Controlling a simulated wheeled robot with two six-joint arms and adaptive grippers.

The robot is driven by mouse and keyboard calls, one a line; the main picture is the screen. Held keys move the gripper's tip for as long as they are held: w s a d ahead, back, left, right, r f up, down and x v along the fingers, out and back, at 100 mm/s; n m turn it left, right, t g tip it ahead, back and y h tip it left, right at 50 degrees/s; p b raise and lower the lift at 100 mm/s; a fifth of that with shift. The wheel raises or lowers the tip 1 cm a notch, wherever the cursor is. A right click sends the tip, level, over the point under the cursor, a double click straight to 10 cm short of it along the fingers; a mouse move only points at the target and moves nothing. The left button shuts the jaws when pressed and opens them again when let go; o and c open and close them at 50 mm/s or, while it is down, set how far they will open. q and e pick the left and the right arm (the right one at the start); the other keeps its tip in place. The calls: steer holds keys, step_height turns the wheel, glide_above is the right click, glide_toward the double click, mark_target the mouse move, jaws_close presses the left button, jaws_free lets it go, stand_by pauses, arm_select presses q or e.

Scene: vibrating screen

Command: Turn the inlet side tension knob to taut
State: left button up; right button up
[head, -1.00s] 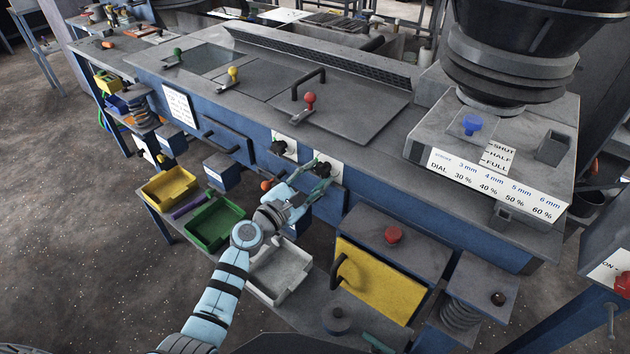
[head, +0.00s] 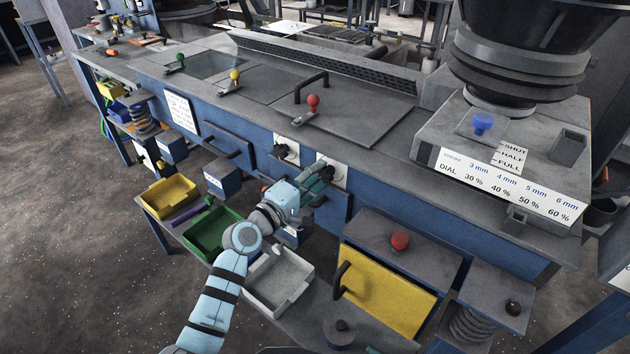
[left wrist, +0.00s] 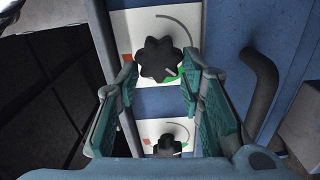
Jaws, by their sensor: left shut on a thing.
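Two black lobed knobs sit on white plates on the machine's blue front. My left gripper (head: 321,177) is at the right-hand knob (head: 329,173); its fingers partly cover that knob in the head view. In the left wrist view this knob (left wrist: 160,58) lies between the two green-padded fingertips (left wrist: 161,77), which are closed on its sides. Its plate (left wrist: 193,22) carries a curved line, a red patch at left and a green patch below right. A pale mark on the knob points lower right, near the green. The other knob (head: 281,151) stands free. My right gripper is not in view.
A black bar handle (left wrist: 262,90) stands out beside the knob in the wrist view. Below the arm are a green bin (head: 212,233), a white bin (head: 278,277) and a yellow panel (head: 385,290). A red button (head: 400,240) sits on a box at right.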

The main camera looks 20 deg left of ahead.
arm_select(q)
steer(key=shift+r+m+b, duration=0.15)
steer(key=shift+m+b, duration=0.2)
steer(key=shift+m, duration=0.7)
steer(key=shift+r+m+b, duration=0.15)
steer(key=shift+m+b, duration=0.2)
steer(key=shift+m, duration=0.7)
steer(key=o, duration=1.1)
steer(key=shift+s, duration=0.1)
steer(key=v, duration=1.1)
steer(key=shift+s, duration=0.4)
steer(key=shift+a, duration=0.1)
